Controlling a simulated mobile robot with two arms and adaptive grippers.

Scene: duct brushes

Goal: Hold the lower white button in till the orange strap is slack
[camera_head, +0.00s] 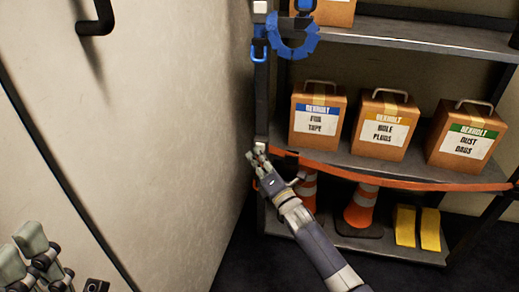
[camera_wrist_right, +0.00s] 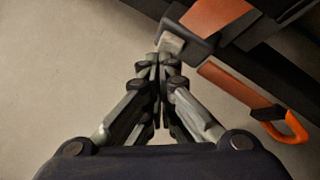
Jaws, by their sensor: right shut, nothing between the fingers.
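My right gripper (camera_head: 256,160) is shut and empty, with its tips at the left front post of the shelf rack. In the wrist view its fingertips (camera_wrist_right: 162,60) are right at the lower white button (camera_wrist_right: 172,42), a pale block on a dark housing. I cannot tell whether they touch it or how far it is pressed. In the head view the button (camera_head: 260,142) shows just above the tips. The orange strap (camera_head: 400,184) runs across the rack front and looks slightly bowed. My left gripper (camera_head: 25,250) is at the bottom left, partly cut off.
Orange cones (camera_head: 362,206) and yellow blocks (camera_head: 430,231) are below. A pale wall (camera_head: 170,120) is close on the left.

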